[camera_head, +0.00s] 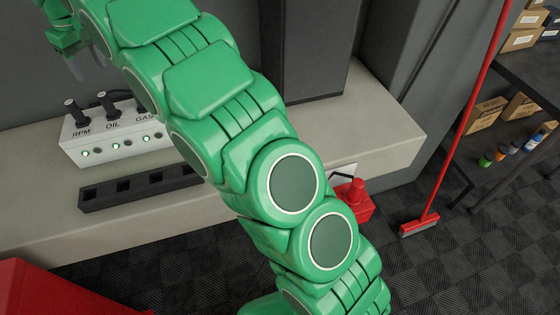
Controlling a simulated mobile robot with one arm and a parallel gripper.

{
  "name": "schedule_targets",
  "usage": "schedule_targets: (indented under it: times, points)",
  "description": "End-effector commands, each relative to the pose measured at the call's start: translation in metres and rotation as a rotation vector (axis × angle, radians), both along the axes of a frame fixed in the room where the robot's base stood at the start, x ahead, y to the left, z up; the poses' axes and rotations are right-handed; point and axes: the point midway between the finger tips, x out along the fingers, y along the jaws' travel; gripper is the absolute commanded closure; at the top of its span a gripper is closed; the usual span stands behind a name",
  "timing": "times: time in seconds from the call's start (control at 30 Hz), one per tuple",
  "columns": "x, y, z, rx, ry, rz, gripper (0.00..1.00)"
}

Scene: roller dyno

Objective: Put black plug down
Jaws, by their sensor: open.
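A white box (88,150) labelled RPM, OIL and GAS stands on the pale bench, with small green lights on its front. Black plugs stand upright in its top at RPM (75,112) and OIL (109,104). The GAS position is partly hidden behind my arm. A black rack (105,194) with square openings lies on the bench in front of the box; its right end meets my arm in the picture. My gripper (86,62) is at the upper left, above and behind the box in the picture. It is open, and I see nothing held between its fingers.
My green arm crosses the middle of the view and hides part of the bench (375,130). A dark cabinet (310,45) stands at the back. A red object (355,201) sits right of my arm. A red broom (420,224) and shelves (520,85) with boxes are at right.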

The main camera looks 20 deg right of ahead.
Motion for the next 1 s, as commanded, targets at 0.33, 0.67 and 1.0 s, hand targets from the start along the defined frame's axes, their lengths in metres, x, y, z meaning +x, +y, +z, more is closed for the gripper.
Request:
schedule_targets:
  times: [0.33,0.67,1.0]
  points:
    - [-0.025,-0.067,0.017,-0.022,0.03,-0.1,0.46]
    - [-0.071,-0.147,0.03,-0.044,0.065,-0.224,0.46]
    - [-0.138,-0.222,0.031,-0.065,0.111,-0.347,0.46]
